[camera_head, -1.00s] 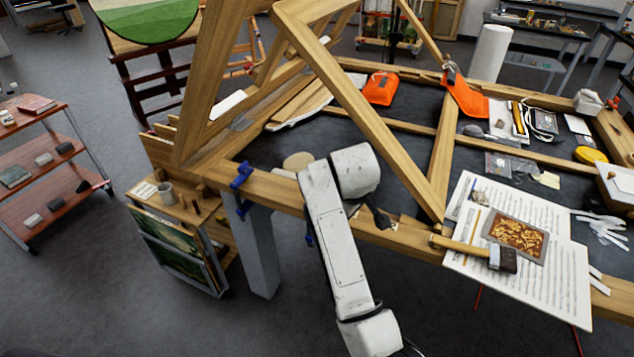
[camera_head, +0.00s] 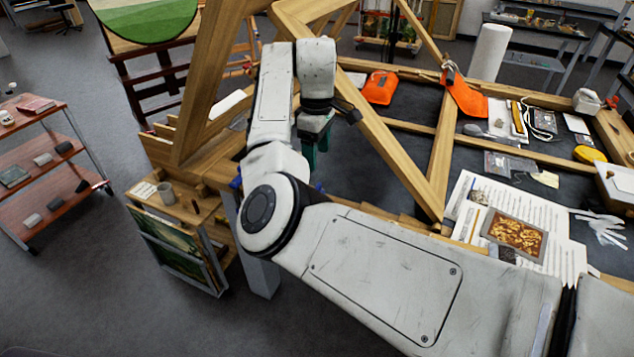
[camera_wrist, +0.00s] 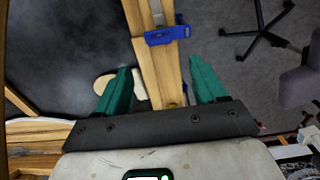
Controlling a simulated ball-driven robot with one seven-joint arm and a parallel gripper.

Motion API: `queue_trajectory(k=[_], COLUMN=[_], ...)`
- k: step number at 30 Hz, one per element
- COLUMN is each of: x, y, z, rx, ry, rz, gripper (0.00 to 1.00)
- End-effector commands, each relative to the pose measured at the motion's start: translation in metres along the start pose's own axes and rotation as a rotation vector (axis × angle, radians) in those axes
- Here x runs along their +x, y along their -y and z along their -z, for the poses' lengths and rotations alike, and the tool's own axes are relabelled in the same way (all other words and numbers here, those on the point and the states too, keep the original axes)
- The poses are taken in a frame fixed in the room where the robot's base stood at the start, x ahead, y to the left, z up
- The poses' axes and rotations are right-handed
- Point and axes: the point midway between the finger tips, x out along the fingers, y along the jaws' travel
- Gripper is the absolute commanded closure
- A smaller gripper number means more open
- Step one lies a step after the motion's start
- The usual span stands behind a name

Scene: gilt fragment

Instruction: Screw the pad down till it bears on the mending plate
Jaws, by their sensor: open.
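My gripper (camera_wrist: 161,66) is open, its two teal fingers apart with nothing between them. In the head view my gripper (camera_head: 313,160) hangs over the near left part of the wooden frame. A blue clamp (camera_wrist: 167,35) sits across a wooden bar (camera_wrist: 158,75) in the wrist view, beyond the fingertips and apart from them. In the head view only a sliver of the blue clamp (camera_head: 236,184) shows behind my arm. I cannot make out the pad or the mending plate in either view.
A cream rounded piece (camera_wrist: 105,86) lies beside the left finger. A slanted timber brace (camera_head: 375,120) rises just right of my gripper. An orange pouch (camera_head: 381,87) and printed sheets (camera_head: 470,195) lie on the work surface. A mug (camera_head: 166,191) stands on the side shelf.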

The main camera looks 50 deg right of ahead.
Motion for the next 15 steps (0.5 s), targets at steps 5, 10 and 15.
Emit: queue_trajectory(k=[5,10,15], x=[0.028,0.059,0.084], y=[0.001,0.001,0.0], z=[-0.001,0.0,-0.001], rx=[0.0,0.001,0.002], ry=[0.003,0.002,0.002], rz=[0.002,0.001,0.0], gripper=[0.3,0.3,0.3])
